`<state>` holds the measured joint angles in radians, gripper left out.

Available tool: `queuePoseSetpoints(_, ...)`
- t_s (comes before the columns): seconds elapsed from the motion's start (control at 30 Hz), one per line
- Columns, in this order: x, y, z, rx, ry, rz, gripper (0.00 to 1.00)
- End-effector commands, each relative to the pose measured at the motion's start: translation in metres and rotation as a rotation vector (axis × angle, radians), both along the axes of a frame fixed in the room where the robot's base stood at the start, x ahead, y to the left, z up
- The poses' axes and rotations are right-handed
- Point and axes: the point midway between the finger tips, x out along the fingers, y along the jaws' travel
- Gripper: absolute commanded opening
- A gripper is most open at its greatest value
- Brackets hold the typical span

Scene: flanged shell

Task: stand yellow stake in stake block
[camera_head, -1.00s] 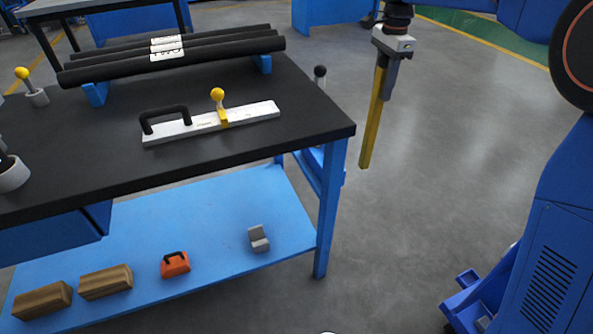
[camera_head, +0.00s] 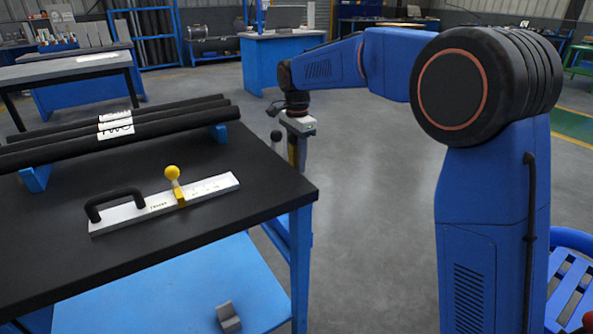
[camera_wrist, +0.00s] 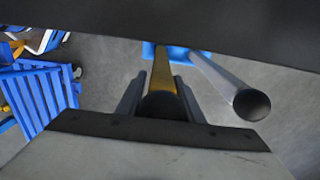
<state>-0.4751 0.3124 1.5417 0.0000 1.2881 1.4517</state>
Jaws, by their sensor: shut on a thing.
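The yellow stake (camera_head: 292,153) hangs upright from my gripper (camera_head: 301,145), just beyond the right end of the black workbench; the bench hides its lower part in the head view. In the wrist view my gripper (camera_wrist: 158,92) is shut on the stake (camera_wrist: 163,72). The stake's far end lies over a blue piece (camera_wrist: 178,51), apparently the stake block, partly hidden by the bench edge. I cannot tell whether the tip is inside it or above it. A grey post (camera_wrist: 225,80) with a black ball top (camera_head: 276,136) rises from the blue piece, beside the stake.
The black bench top (camera_head: 230,220) stands close to the stake and fills the top of the wrist view. It carries black tubes (camera_head: 170,123) and a white bar with a yellow-knobbed clamp (camera_head: 165,203). Open grey floor (camera_head: 370,200) lies to the right.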

Motion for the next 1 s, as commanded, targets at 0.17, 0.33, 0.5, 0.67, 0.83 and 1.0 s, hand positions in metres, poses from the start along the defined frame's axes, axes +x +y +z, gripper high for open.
queuePoseSetpoints(0.17,-0.001,0.0,-0.012,-0.001,0.001,0.0,0.0)
queuePoseSetpoints(0.33,-0.001,0.0,-0.032,-0.001,0.001,0.0,0.0)
queuePoseSetpoints(0.5,0.0,0.0,-0.037,0.001,-0.002,0.0,0.0)
queuePoseSetpoints(0.67,0.0,0.0,-0.038,0.001,-0.002,0.0,0.0)
queuePoseSetpoints(0.83,0.0,0.0,-0.04,0.0,0.0,0.0,0.46)
queuePoseSetpoints(1.0,0.0,0.0,-0.04,0.0,0.0,0.0,0.52)
